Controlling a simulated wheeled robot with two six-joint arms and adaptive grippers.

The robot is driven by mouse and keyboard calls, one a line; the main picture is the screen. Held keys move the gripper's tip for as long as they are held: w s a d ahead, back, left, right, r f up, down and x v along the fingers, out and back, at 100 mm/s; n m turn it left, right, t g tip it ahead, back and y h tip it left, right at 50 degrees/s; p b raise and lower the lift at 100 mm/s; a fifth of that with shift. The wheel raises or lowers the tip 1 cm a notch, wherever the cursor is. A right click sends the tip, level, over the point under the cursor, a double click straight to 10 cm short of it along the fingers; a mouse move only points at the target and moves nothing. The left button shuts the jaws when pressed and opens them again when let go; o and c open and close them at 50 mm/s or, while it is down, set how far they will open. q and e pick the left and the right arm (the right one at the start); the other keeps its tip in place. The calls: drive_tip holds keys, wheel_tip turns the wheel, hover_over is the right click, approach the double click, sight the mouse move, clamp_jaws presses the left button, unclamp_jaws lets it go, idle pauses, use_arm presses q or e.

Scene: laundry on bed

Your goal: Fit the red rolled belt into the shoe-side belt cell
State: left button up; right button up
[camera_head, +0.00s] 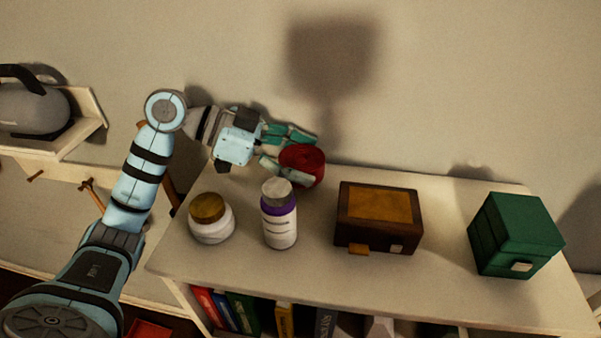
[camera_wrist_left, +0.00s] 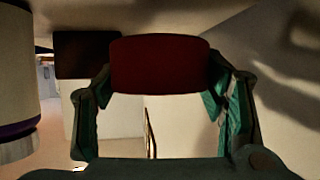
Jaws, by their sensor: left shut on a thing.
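The red rolled belt (camera_head: 302,165) is between the fingers of my left gripper (camera_head: 291,155), near the back edge of the shelf top by the wall. My left gripper is shut on it. In the left wrist view the red roll (camera_wrist_left: 160,64) sits between the two green fingertips. I cannot tell whether it touches the shelf top or hangs just above it. No belt cell can be made out in either view. My right gripper is not in view.
On the shelf top (camera_head: 350,290) stand a white jar (camera_head: 211,224) with a brown lid, a white and purple bottle (camera_head: 279,222) close in front of the belt, a brown box (camera_head: 378,221) and a green box (camera_head: 514,236). Books (camera_head: 240,310) fill the shelf below. A kettle (camera_head: 32,105) stands at left.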

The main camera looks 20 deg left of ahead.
use_arm(q)
wheel_tip(320, 180, down, 2)
drive_tip(key=shift+f, duration=0.1)
drive_tip(key=shift+s+f, duration=0.15)
drive_tip(key=shift+f, duration=0.1)
drive_tip(key=shift+s+r, duration=0.1)
drive_tip(key=shift+s, duration=0.15)
drive_tip(key=o, duration=0.8)
drive_tip(key=shift+f, duration=0.2)
drive_tip(key=o, duration=0.5)
drive_tip(key=shift+w, duration=0.2)
drive_tip(key=shift+s, duration=0.1)
